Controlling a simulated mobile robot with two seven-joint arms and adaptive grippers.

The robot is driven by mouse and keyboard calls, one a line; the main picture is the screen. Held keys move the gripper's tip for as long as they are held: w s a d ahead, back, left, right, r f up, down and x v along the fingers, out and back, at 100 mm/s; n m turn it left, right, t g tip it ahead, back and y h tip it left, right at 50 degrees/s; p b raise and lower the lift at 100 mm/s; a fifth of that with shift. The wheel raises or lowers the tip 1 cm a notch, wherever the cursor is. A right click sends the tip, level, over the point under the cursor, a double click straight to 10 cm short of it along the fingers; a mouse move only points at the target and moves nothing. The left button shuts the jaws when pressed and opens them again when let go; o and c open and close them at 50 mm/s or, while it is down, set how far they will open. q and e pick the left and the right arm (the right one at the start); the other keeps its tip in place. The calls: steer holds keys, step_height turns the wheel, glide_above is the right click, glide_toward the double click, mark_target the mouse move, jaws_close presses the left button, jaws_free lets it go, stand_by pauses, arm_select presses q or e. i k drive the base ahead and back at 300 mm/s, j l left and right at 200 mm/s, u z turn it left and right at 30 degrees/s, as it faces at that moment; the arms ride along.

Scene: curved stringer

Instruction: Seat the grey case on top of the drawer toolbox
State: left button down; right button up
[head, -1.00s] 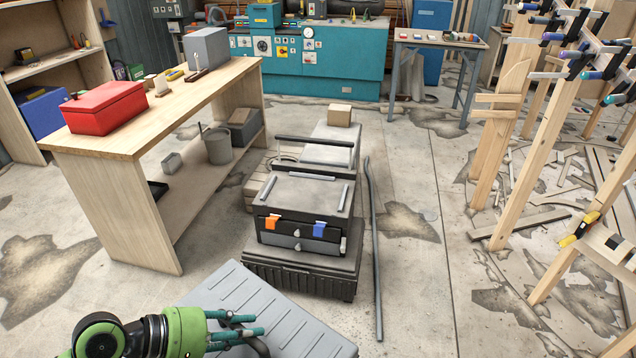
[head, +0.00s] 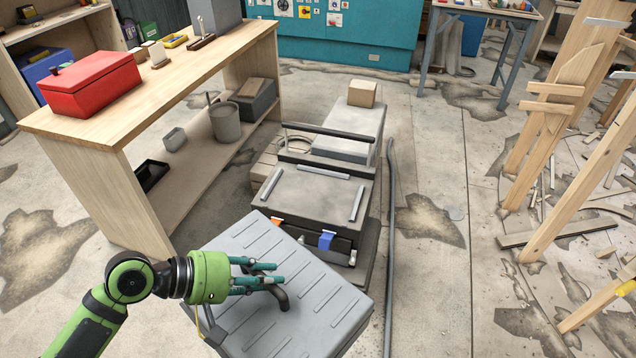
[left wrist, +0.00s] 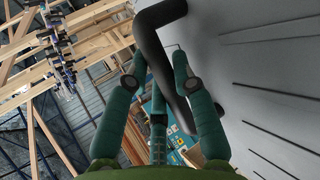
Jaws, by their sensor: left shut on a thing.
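The grey case (head: 320,310) has a ribbed lid and a dark handle. My left gripper (head: 270,277) is shut on that handle; in the left wrist view the green fingers (left wrist: 165,85) close around the dark handle (left wrist: 165,60), with the grey lid (left wrist: 260,70) beside it. The drawer toolbox (head: 312,198) stands behind the case, with rails on its top and orange and blue tabs at its front. The case overlaps its lower front in the head view. Whether the two touch is unclear. My right gripper is not in view.
A wooden workbench (head: 125,115) with a red box (head: 92,84) stands to the left. A grey bench with a small cardboard box (head: 362,94) lies behind the toolbox. A long dark pipe (head: 390,220) lies along its right side. Timber frames (head: 560,150) stand at right.

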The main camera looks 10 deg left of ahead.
mark_target(313, 193)
steer(key=i+u, duration=0.1)
steer(key=i, duration=0.7)
steer(key=i+l, duration=0.15)
steer(key=i, duration=0.65)
steer(key=j+u, duration=0.05)
